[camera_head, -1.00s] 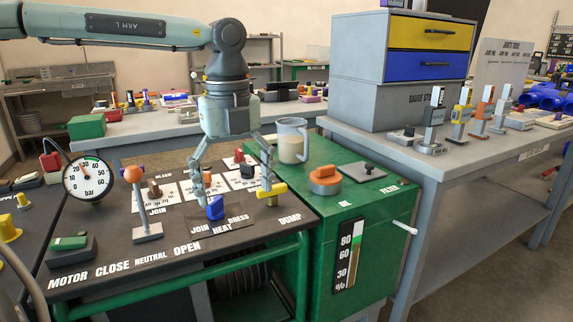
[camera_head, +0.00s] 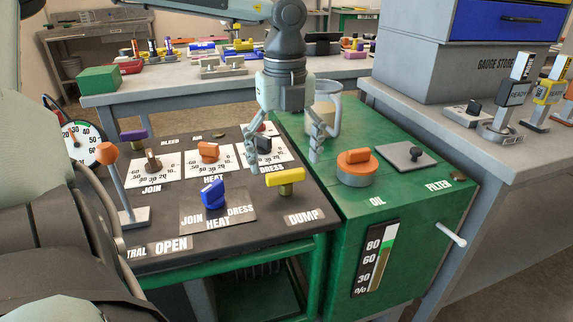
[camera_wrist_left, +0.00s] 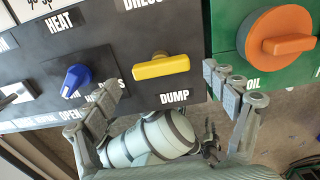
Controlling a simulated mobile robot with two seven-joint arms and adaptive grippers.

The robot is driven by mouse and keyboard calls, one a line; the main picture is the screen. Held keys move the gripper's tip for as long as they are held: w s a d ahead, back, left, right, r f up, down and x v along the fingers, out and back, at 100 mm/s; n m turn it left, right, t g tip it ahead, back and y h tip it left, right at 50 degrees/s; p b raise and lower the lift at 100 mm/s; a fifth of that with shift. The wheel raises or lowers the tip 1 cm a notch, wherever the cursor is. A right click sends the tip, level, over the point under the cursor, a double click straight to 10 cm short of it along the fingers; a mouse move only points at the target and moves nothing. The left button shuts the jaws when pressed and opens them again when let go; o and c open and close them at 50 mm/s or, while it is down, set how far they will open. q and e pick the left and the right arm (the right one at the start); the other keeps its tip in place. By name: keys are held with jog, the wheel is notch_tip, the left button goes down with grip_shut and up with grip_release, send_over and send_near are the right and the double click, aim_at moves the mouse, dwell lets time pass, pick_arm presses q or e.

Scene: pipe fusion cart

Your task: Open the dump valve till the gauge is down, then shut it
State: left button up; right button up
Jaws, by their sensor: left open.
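The dump valve is a yellow T-shaped handle (camera_head: 285,177) beside the DUMP label on the dark panel. It also shows in the left wrist view (camera_wrist_left: 160,67), lying crosswise beyond the fingertips. My left gripper (camera_head: 284,166) is open and empty, pointing down, with its fingers to either side of the handle and apart from it. The left wrist view shows the same spread fingers (camera_wrist_left: 170,95). My right gripper is out of view.
A blue knob (camera_head: 212,194) sits left of the valve, with an orange knob (camera_head: 208,152) and a black knob (camera_head: 264,144) behind. An orange-topped lever (camera_head: 118,185) stands further left. The green cabinet (camera_head: 400,205) at right carries an orange oil cap (camera_head: 356,167) and a clear jug (camera_head: 325,108).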

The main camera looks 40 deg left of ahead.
aim_at(286, 182)
pick_arm(q)
jog(key=shift+f, duration=1.15)
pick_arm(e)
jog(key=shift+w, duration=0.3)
pick_arm(q)
jog(key=shift+c, duration=0.2)
jog(key=c, duration=1.1)
jog(key=shift+w, duration=0.1)
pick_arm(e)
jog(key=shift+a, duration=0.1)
